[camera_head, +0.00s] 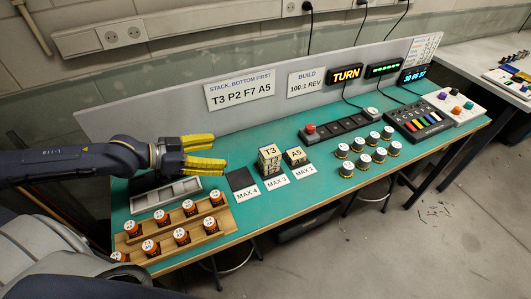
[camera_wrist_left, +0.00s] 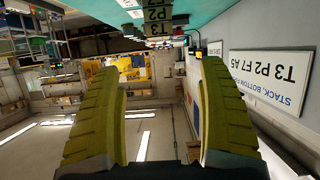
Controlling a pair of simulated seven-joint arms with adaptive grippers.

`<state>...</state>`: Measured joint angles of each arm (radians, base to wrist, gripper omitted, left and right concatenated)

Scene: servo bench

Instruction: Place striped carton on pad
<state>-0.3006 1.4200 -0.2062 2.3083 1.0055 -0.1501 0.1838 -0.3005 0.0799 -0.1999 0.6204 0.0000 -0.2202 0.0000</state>
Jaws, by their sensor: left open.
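My left gripper (camera_head: 222,155) is open and empty, with yellow fingers, above the left part of the green bench. Its fingers also frame the left wrist view (camera_wrist_left: 160,100), with nothing between them. A carton stack marked T3 (camera_head: 270,160) stands right of the gripper, apart from it; it also shows upside down at the top of the wrist view (camera_wrist_left: 158,18). A lower carton marked A5 (camera_head: 296,156) stands right of it. A bare black pad (camera_head: 240,179) lies behind the MAX 4 label. I cannot tell clearly which carton is striped. My right gripper is out of view.
A grey compartment tray (camera_head: 165,196) and a wooden rack (camera_head: 215,223) with several orange jars are at the left. Several jars with white lids (camera_head: 363,160) stand at the right. A sign panel (camera_head: 241,90) runs along the back. The bench front between is clear.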

